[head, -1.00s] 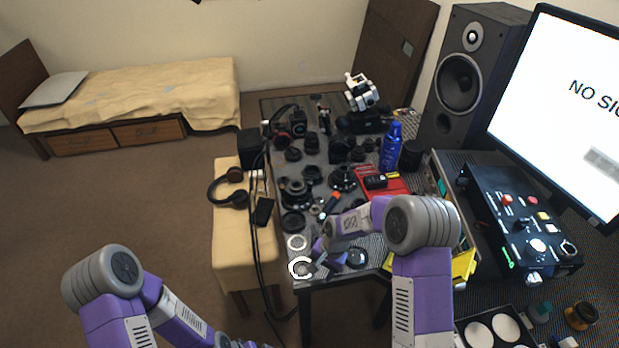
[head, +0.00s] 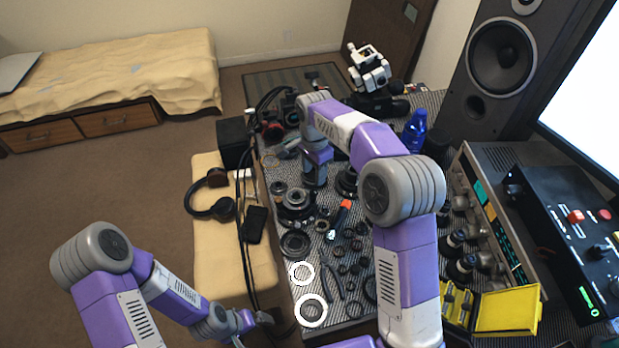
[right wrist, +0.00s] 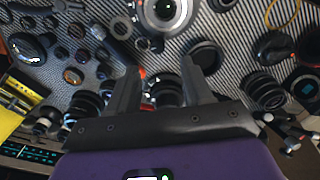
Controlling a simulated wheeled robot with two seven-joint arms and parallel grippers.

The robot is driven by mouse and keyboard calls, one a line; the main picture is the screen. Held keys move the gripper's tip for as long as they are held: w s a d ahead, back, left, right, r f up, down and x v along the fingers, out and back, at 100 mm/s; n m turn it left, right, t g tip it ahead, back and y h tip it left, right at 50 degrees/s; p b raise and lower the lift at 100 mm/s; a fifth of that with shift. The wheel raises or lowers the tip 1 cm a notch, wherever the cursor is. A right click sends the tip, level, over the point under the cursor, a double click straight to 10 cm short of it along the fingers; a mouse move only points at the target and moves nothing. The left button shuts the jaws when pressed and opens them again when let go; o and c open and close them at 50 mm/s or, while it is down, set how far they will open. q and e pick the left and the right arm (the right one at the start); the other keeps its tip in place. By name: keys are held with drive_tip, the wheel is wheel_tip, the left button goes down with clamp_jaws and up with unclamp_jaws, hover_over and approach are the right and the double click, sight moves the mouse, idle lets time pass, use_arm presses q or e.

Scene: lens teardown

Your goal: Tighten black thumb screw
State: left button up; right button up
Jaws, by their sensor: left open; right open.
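My right gripper (head: 314,180) points down over the lens parts on the bench, and its fingertips are hard to see in the head view. In the right wrist view its two dark fingers (right wrist: 162,88) are apart, with nothing held. A round black part (right wrist: 164,90) shows between and beyond the fingers. I cannot pick out the black thumb screw for certain among the small dark parts. My left gripper (head: 262,319) is open and empty, low over the bench's near left side.
The patterned bench top (head: 345,312) is crowded with black rings, lenses and small screws. A silver-ringed lens part (head: 295,200) and two white rings (head: 301,273) lie at left. A yellow case (head: 505,310), blue bottle (head: 414,132) and speaker (head: 505,65) stand right.

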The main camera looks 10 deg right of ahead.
sight(314, 192)
drive_tip(key=f, duration=0.2)
drive_tip(key=f+b, duration=0.1)
drive_tip(key=f, duration=0.1)
drive_tip(key=f+b, duration=0.1)
drive_tip(key=f, duration=0.2)
drive_tip(key=shift+s+f, duration=0.1)
drive_tip(key=shift+s, duration=0.15)
